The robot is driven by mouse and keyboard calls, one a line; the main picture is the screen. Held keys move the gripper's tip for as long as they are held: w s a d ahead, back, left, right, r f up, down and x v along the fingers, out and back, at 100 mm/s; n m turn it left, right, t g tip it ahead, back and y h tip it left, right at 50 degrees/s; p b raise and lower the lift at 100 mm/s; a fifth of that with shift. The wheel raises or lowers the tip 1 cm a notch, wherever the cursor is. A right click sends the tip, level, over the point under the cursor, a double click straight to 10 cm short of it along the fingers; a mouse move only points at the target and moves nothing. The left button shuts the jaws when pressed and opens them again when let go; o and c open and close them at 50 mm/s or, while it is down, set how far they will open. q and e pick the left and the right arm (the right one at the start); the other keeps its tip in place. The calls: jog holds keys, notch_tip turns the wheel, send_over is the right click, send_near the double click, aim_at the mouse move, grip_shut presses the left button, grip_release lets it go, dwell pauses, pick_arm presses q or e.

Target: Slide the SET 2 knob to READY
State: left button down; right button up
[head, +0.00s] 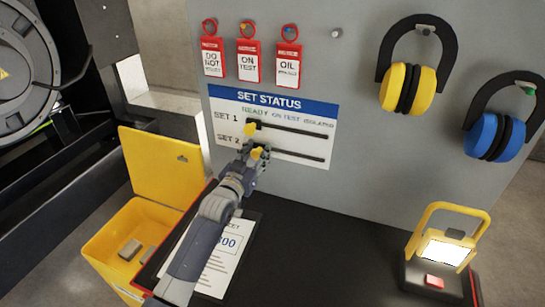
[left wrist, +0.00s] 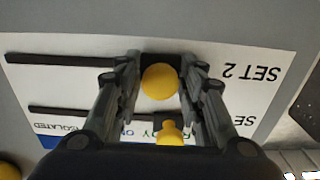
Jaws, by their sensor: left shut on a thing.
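The SET STATUS board (head: 232,107) hangs on the grey panel, with READY, ON TEST and ISOLATED printed left to right. The yellow SET 2 knob (head: 257,153) is at the left end of the lower black slot (head: 300,156), under READY. In the left wrist view, turned upside down, the SET 2 knob (left wrist: 160,81) sits between the fingers beside the SET 2 label. My left gripper (head: 256,156) is shut on it, partly covering it in the head view. The yellow SET 1 knob (head: 251,128) is at the left end of the upper slot. My right gripper is not in view.
Red tags (head: 248,63) hang above the board; yellow (head: 408,88) and blue (head: 494,136) ear defenders hang at right. Below are a dark bench top (head: 320,255) with a paper sheet (head: 225,255), a work lamp (head: 445,250) and an open yellow box (head: 150,215).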

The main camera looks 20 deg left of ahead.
pick_arm(q)
jog(key=shift+a, duration=1.05)
jog(key=c, duration=1.3)
grip_release()
jog(key=shift+a+f, duration=0.1)
jog(key=shift+a, duration=0.05)
jog(key=shift+s, duration=0.1)
jog(key=s, duration=1.1)
jog(key=shift+s+a, duration=0.2)
jog(key=shift+s, duration=0.2)
